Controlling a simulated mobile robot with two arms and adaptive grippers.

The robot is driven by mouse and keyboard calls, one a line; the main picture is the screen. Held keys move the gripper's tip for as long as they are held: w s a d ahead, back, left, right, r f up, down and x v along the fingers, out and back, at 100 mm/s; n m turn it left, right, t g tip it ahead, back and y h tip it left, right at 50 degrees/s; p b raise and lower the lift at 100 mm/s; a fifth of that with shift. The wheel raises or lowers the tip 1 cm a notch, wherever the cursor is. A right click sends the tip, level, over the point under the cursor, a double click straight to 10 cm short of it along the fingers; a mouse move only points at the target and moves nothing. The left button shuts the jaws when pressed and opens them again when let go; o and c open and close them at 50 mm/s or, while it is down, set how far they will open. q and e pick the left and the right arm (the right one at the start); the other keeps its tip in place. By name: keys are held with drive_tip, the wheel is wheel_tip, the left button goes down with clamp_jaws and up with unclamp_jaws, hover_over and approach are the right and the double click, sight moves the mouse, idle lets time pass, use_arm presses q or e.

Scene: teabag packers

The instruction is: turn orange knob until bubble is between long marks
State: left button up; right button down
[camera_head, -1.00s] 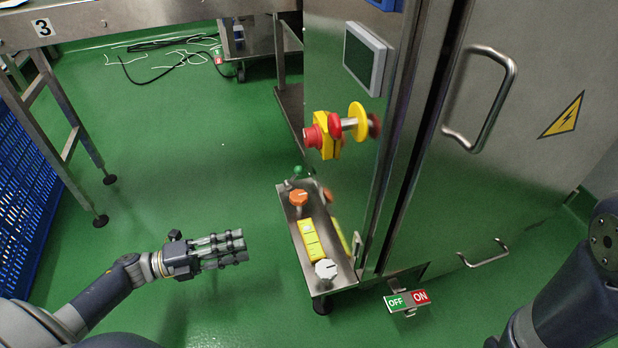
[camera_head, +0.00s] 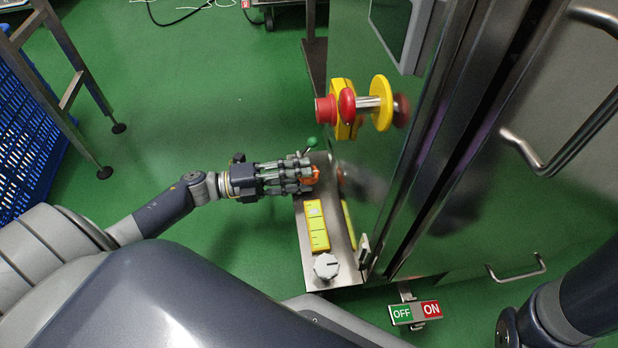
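The orange knob (camera_head: 311,177) sits on the far part of a narrow metal panel (camera_head: 339,268) beside the steel cabinet. My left gripper (camera_head: 306,173) is at the knob, its fingers around or over it and hiding most of it. I cannot tell whether the fingers press on it. The yellow level (camera_head: 317,229) lies on the panel nearer than the knob. A pale window shows on it, but the bubble and its marks are too small to read. My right gripper is not in view; only part of my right arm shows at the lower right.
A white knob (camera_head: 326,267) is at the panel's near end, and a green-tipped lever (camera_head: 311,142) is behind the orange knob. A red and yellow emergency stop (camera_head: 343,108) juts from the cabinet above. An OFF/ON sign (camera_head: 415,312) is low at right. Green floor (camera_head: 190,100) is clear at left.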

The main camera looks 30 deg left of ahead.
use_arm(q)
drive_tip(key=shift+b+x, duration=0.35)
drive_tip(key=shift+x, duration=0.85)
clamp_jaws()
